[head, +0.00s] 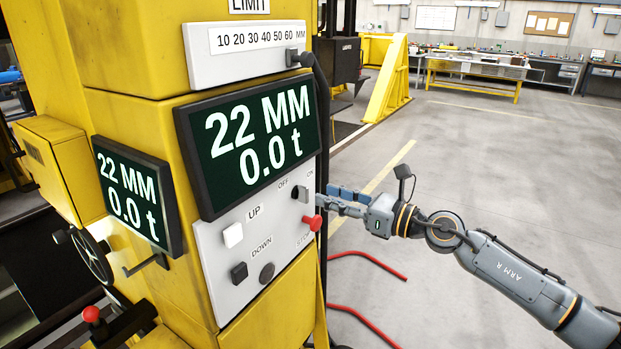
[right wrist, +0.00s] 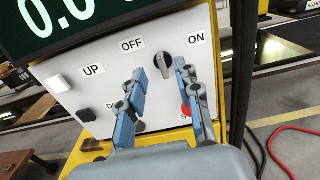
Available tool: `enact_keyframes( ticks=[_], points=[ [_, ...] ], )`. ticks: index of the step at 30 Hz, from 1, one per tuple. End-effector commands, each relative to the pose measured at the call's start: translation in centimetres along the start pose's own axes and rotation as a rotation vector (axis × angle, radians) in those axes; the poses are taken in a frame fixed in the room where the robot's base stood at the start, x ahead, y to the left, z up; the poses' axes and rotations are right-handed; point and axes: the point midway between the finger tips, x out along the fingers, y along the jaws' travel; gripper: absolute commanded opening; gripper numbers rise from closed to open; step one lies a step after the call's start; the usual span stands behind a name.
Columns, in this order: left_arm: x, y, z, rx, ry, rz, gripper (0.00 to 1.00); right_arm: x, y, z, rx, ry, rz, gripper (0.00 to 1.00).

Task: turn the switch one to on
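The switch (head: 300,192) is a dark knob on the light control panel (head: 215,262), between the OFF and ON labels. In the right wrist view the switch (right wrist: 163,64) stands nearly upright, between OFF on the left and ON on the right; its exact setting is hard to tell. My right gripper (head: 330,200) is open just to the right of the panel. In the right wrist view its blue-padded fingers (right wrist: 160,80) are spread, with the knob showing between and beyond the tips. Contact is not visible. My left gripper is not in view.
A red stop button (head: 313,222) sits below the switch, partly hidden by a finger in the right wrist view. White UP (head: 233,235) and dark DOWN (head: 239,272) buttons are to the left. A display (head: 255,140) reading 22 MM overhangs the panel. Open floor lies right.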

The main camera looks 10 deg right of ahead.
Motion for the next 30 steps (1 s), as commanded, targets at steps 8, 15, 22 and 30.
enact_keyframes(
  ticks=[8, 15, 22, 30],
  points=[
    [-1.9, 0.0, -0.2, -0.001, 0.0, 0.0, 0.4, 4.7, 0.0, 0.3, 0.003, -0.003, 0.0, 0.33],
    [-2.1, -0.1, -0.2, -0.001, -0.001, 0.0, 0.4, 5.8, 0.0, 0.0, 0.002, -0.001, -0.001, 0.33],
    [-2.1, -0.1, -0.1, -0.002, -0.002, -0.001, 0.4, 5.8, 0.0, -0.1, 0.002, -0.001, -0.001, 0.29],
    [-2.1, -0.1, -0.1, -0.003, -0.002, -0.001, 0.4, 5.7, 0.0, -0.1, 0.002, -0.001, -0.001, 0.0]
  ],
)
